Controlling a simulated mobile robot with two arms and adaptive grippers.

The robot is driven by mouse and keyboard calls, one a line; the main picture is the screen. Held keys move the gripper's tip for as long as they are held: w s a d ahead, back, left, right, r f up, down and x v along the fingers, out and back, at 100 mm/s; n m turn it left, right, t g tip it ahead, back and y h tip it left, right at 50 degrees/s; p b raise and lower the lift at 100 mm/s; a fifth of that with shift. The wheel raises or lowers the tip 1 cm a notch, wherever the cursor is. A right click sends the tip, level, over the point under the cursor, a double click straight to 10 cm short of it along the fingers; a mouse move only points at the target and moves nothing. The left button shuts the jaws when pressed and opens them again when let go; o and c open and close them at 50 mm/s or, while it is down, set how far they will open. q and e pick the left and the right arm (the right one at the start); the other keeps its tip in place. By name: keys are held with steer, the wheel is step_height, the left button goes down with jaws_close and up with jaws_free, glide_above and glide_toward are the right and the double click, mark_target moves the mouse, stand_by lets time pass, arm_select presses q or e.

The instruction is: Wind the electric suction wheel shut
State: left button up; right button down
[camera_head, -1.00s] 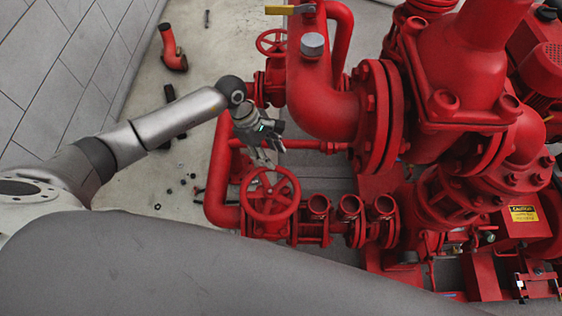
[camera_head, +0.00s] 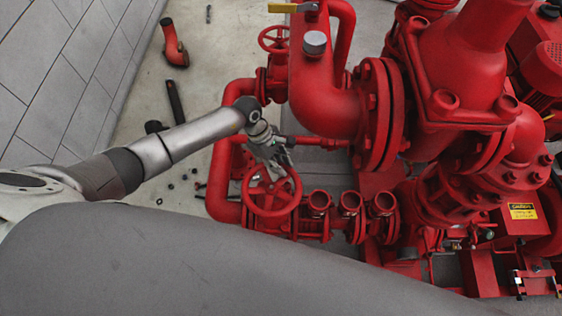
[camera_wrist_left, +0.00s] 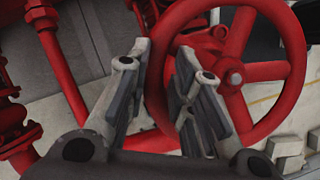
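A red spoked handwheel (camera_head: 270,190) sits on the low red pipework in the middle of the head view. I cannot tell from any label whether it is the electric suction wheel. My left gripper (camera_head: 272,158) is over the wheel's far side. In the left wrist view the wheel (camera_wrist_left: 234,77) fills the right half, with its hub and spokes visible. The two fingers of my left gripper (camera_wrist_left: 163,60) stand apart there, with part of the red rim showing between and behind them. I cannot tell whether they touch the rim. My right gripper is not in view.
A second red handwheel (camera_head: 273,39) is farther back. A large red pipe elbow (camera_head: 325,105) stands close to the right of my gripper. Short open red pipe stubs (camera_head: 350,203) line up right of the near wheel. A loose red elbow (camera_head: 174,45) and a dark rod (camera_head: 175,102) lie on the floor.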

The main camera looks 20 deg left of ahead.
mark_target(291, 172)
arm_select(q)
steer(key=shift+c, duration=1.2)
steer(key=shift+w, duration=0.1)
jaws_close()
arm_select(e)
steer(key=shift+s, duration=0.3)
